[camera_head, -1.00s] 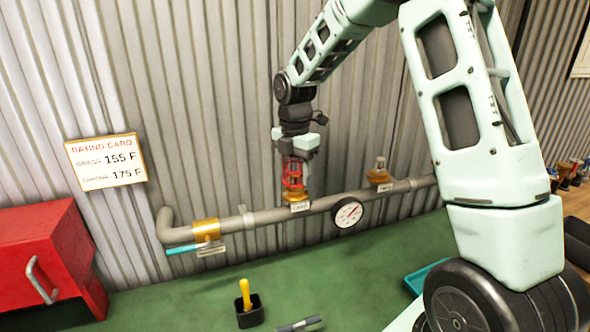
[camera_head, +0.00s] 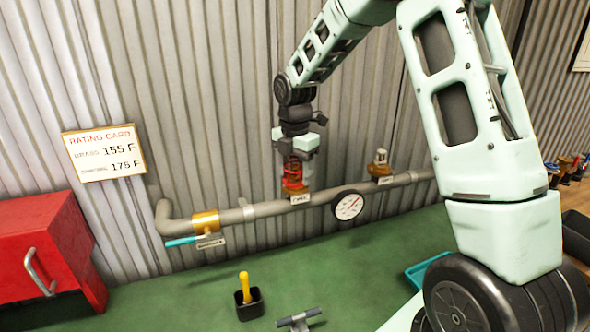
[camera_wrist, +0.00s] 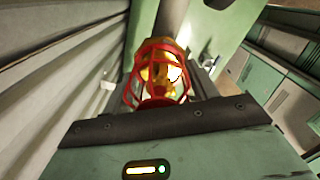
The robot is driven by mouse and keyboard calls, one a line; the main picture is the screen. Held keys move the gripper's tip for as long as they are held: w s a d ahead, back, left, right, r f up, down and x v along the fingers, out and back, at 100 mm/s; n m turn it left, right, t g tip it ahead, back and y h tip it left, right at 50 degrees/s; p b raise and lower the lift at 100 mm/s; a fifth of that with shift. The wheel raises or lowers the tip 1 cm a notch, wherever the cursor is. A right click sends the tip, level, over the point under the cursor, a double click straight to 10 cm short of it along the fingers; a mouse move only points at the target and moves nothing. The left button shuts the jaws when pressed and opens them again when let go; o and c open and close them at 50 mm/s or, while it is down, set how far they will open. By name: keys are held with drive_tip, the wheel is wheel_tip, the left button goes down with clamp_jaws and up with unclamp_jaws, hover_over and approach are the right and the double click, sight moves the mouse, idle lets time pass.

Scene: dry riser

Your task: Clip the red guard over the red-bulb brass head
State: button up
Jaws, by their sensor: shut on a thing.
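My gripper (camera_head: 297,152) points down above the wall pipe (camera_head: 275,208) and is shut on the red guard (camera_head: 292,173), a small wire cage. The guard is at the left brass head (camera_head: 297,189), which has a white tag below it. In the wrist view the red guard (camera_wrist: 135,92) shows just beyond the gripper's edge, with brass-coloured parts (camera_wrist: 160,72) seen through its bars. I cannot tell whether it is clipped on, and the bulb colour is unclear. A second brass head (camera_head: 380,163) stands uncovered on the pipe to the right.
A gauge (camera_head: 348,205) hangs on the pipe between the heads. A teal-handled valve (camera_head: 205,225) is at its left. On the green bench stand a red cabinet (camera_head: 40,250), a black cup with a yellow-handled tool (camera_head: 246,298), a T-handled tool (camera_head: 299,319) and a teal tray (camera_head: 425,272).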

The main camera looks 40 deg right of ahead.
drive_tip(key=shift+f, duration=0.45)
drive_tip(key=o, duration=1)
drive_tip(key=shift+o, duration=0.2)
wheel_tip(320, 180, up, 17)
drive_tip(key=b, duration=0.3)
drive_tip(key=shift+r, duration=0.2)
